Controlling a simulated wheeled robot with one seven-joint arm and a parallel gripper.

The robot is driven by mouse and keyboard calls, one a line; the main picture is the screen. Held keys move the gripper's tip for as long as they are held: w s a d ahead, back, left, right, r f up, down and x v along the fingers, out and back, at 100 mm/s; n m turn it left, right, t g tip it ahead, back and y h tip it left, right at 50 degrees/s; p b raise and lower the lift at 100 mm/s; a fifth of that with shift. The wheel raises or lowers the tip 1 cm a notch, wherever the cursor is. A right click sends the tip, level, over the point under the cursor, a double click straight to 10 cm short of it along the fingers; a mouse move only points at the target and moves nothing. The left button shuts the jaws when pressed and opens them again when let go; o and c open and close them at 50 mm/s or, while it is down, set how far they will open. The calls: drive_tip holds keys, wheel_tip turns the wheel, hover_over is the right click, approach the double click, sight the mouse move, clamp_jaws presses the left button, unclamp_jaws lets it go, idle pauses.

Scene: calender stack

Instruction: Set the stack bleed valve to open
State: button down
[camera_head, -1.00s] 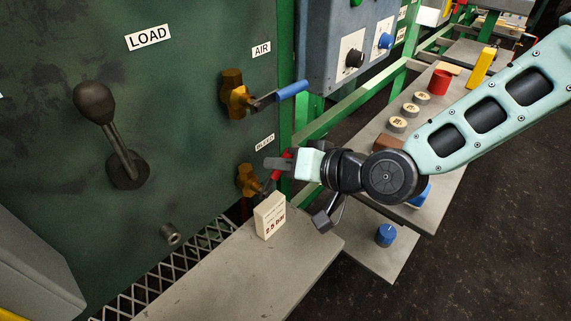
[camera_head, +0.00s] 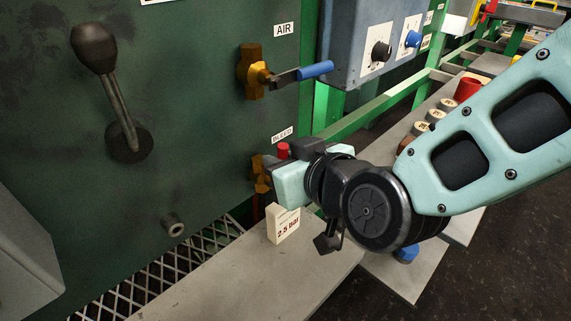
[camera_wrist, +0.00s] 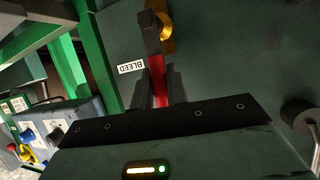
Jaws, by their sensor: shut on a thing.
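The bleed valve has a brass body (camera_head: 261,174) low on the green machine panel, under a BLEED label (camera_head: 282,135). Its red handle (camera_head: 283,150) shows only at its tip in the head view; the rest is behind my gripper (camera_head: 275,165). In the wrist view, the red handle (camera_wrist: 158,78) runs from the brass fitting (camera_wrist: 166,32) down between the two dark fingers of my gripper (camera_wrist: 157,84), which is shut on it. The head view does not show the handle's exact angle.
The AIR valve (camera_head: 251,72) with a blue handle is above. A "2.5 bar" block (camera_head: 283,226) stands on the grey shelf (camera_head: 235,278) just below my gripper. A black-knobbed lever (camera_head: 122,110) is at left; a blue-grey control box (camera_head: 360,45) is at upper right.

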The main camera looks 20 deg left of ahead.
idle(0.5)
drive_tip(key=c, duration=1.4)
unclamp_jaws()
